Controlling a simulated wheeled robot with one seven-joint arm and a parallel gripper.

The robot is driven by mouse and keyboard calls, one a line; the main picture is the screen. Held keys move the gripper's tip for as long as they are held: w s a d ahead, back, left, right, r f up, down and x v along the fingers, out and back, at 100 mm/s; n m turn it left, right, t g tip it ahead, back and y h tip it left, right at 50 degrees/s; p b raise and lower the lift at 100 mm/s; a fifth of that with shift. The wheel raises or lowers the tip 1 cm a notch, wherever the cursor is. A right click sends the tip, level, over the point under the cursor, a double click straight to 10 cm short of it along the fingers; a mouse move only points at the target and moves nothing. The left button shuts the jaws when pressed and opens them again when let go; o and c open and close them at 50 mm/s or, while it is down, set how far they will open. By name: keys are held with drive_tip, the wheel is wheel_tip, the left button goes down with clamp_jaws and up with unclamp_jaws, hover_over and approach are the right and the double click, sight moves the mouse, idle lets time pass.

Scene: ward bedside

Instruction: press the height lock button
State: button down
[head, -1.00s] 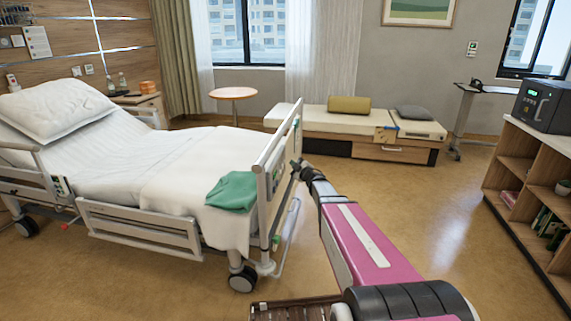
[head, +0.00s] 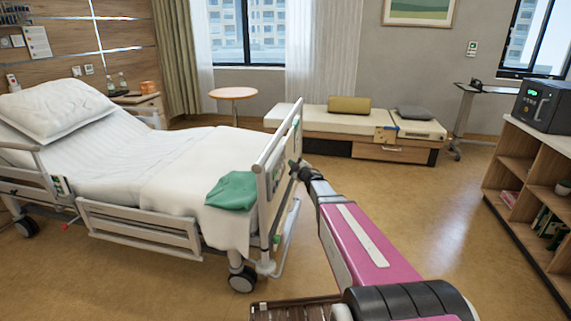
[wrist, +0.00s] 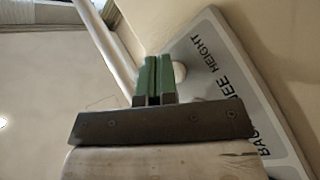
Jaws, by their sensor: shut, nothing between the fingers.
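The bed's grey control panel (wrist: 228,85) fills the right of the wrist view and carries the words HEIGHT, KNEE and a partly hidden BACK. A pale round knob or button (wrist: 180,71) shows on it, just right of my fingertips and partly behind them. I cannot read which label belongs to it. My gripper (wrist: 154,78) has green fingertips pressed together, with nothing between them. They are at or very near the panel; contact cannot be told. In the head view my gripper (head: 296,166) is at the outer side of the bed's footboard (head: 264,200).
The bed (head: 130,165) has a green cloth (head: 233,191) at its foot end. A pale rail (wrist: 107,45) runs close to my fingers on the left. A bench (head: 300,118) stands behind, and a shelf (head: 520,160) stands at right. The floor between is clear.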

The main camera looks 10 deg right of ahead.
drive_tip(key=shift+w+a, duration=0.15)
drive_tip(key=shift+a, duration=0.2)
idle(0.7)
drive_tip(key=shift+d, duration=0.15)
idle(0.3)
drive_tip(key=shift+s+d, duration=0.25)
drive_tip(key=shift+d, duration=0.4)
drive_tip(key=d, duration=0.1)
drive_tip(key=s+d, duration=0.1)
drive_tip(key=d, duration=0.2)
drive_tip(key=shift+s+d, duration=0.3)
drive_tip(key=shift+d, duration=0.05)
drive_tip(key=shift+d, duration=0.1)
drive_tip(key=s+d+r, duration=0.2)
drive_tip(key=d, duration=0.5)
drive_tip(key=shift+s+d, duration=0.2)
drive_tip(key=shift+s, duration=0.05)
idle(0.3)
